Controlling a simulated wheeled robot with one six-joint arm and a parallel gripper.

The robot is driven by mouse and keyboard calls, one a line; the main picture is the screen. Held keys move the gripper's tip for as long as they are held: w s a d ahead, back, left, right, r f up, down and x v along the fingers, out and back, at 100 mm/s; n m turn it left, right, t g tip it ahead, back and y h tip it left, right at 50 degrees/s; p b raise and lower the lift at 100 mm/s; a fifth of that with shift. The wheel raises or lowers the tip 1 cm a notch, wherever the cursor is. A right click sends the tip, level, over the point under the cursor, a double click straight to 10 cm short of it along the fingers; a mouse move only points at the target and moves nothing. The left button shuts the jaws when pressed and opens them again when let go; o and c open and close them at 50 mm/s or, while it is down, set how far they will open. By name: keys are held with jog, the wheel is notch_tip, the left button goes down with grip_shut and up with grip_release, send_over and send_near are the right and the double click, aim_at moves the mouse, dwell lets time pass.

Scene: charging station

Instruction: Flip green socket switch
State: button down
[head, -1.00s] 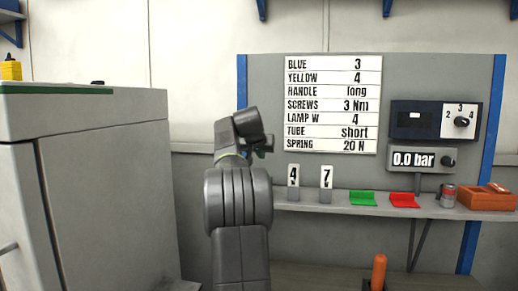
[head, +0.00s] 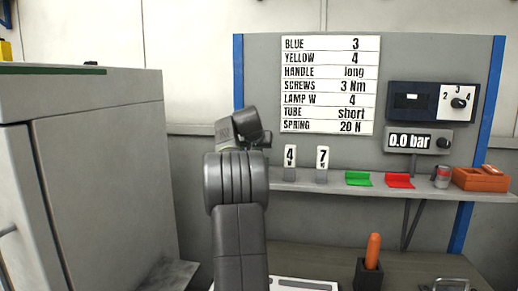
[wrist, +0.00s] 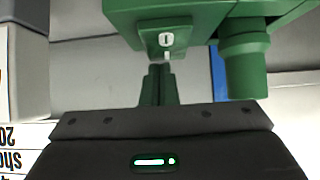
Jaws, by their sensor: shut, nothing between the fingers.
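The green socket (wrist: 205,12) fills the top of the wrist view. It is a green box with a round green cylinder (wrist: 245,60) projecting on its right side. A small switch part (wrist: 165,40) with a white mark sits on the face turned toward my gripper. My gripper (wrist: 159,70) is shut and empty, its narrow fingers pointing up at this switch part. The fingertips are very close below it; I cannot tell whether they touch. In the head view I cannot make out the socket, and my fingers are hidden behind my arm.
A grey cabinet (head: 105,170) stands close on the left. A shelf (head: 340,186) ahead carries number tags, a green holder (head: 358,179), a red holder (head: 399,181), a can and an orange box (head: 481,180). An orange-handled tool (head: 373,250) stands in a holder below.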

jog(key=p, duration=0.2)
jog(key=shift+w+r+g+p, duration=0.1)
jog(key=shift+w+g+p, duration=0.05)
jog(key=shift+g+p, duration=0.25)
jog(key=shift+f, duration=0.4)
jog(key=shift+b, duration=0.35)
jog(key=shift+s+a+r+b, duration=0.1)
jog(key=shift+s+b, duration=0.05)
jog(key=shift+s, duration=0.25)
jog(key=shift+s+a+r+b, duration=0.1)
jog(key=shift+s+b, duration=0.05)
jog(key=shift+s, duration=0.25)
jog(key=b+v, duration=0.1)
jog(key=v, duration=1.2)
jog(key=shift+s+r, duration=0.25)
jog(key=shift+s, duration=0.05)
